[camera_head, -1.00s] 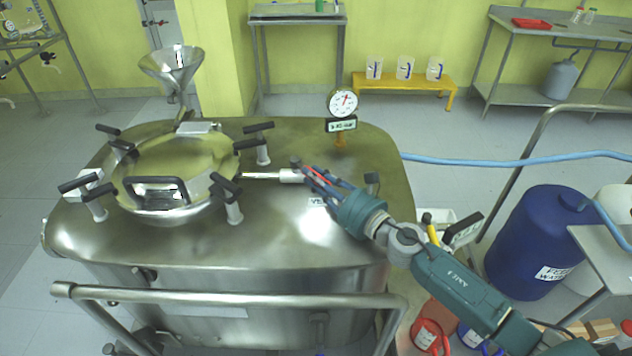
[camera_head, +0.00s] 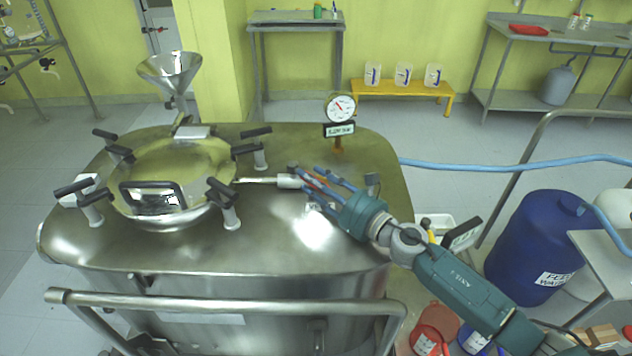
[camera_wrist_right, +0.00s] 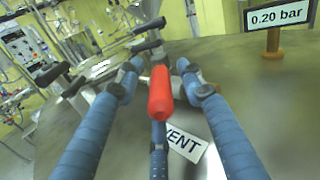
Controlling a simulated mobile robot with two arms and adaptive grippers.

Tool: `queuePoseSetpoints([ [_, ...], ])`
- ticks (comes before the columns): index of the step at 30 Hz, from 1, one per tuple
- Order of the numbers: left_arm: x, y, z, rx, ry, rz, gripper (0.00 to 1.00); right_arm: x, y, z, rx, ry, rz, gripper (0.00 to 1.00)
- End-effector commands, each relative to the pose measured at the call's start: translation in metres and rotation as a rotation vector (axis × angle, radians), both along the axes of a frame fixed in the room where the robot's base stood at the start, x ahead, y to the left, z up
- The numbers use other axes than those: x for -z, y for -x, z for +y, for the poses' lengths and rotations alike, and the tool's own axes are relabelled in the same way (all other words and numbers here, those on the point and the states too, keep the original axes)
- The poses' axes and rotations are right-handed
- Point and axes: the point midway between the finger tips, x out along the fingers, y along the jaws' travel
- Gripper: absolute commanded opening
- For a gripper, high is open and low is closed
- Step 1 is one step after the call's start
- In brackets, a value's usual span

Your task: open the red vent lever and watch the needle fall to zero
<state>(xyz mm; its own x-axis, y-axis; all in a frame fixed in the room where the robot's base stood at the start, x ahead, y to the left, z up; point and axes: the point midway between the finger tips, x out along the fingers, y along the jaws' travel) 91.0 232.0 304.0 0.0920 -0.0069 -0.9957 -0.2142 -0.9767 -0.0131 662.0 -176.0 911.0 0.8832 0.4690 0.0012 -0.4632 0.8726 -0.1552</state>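The red vent lever (camera_wrist_right: 160,93) points toward the camera in the right wrist view, above a white VENT label (camera_wrist_right: 186,146). My right gripper (camera_wrist_right: 157,72) is open, with a blue finger on each side of the lever and a third below it. Gaps show at both sides. In the head view this gripper (camera_head: 308,181) is over the vessel lid, and its fingers mostly hide the lever. The pressure gauge (camera_head: 340,107) stands behind it, its red needle pointing up-left. The gauge's display (camera_wrist_right: 278,15) reads 0.20 bar. My left gripper is not in view.
The steel vessel (camera_head: 270,240) carries a hatch with black-handled clamps (camera_head: 222,190) left of the gripper and a funnel (camera_head: 170,70). A steel rail (camera_head: 230,298) crosses the front. A blue hose (camera_head: 500,162) and blue drum (camera_head: 535,245) are at right.

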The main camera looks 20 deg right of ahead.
Motion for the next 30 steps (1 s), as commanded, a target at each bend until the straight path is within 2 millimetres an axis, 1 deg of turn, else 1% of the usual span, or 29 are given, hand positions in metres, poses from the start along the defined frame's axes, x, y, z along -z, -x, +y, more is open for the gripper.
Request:
queuePoseSetpoints([
  [1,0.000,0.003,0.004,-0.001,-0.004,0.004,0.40,0.001,0.001,0.000,0.000,0.000,0.001,0.38],
  [5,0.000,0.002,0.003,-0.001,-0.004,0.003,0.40,0.002,0.012,-0.006,-0.001,0.000,0.004,0.38],
  [8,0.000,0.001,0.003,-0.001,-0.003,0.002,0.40,0.003,0.027,-0.014,0.001,0.001,0.004,0.38],
  [15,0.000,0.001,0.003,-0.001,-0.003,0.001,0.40,0.002,0.071,-0.037,0.000,-0.002,0.004,0.38],
  [18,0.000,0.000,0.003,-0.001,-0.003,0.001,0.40,0.002,0.086,-0.045,0.001,0.000,0.003,0.38],
  [21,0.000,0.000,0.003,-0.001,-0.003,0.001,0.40,0.001,0.096,-0.051,0.001,-0.003,0.001,0.38],
  [25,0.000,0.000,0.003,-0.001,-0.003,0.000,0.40,0.000,0.104,-0.055,0.000,-0.002,0.001,0.38],
  [30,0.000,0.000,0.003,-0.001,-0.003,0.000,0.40,0.000,0.106,-0.056,0.000,0.000,-0.001,0.38],
])
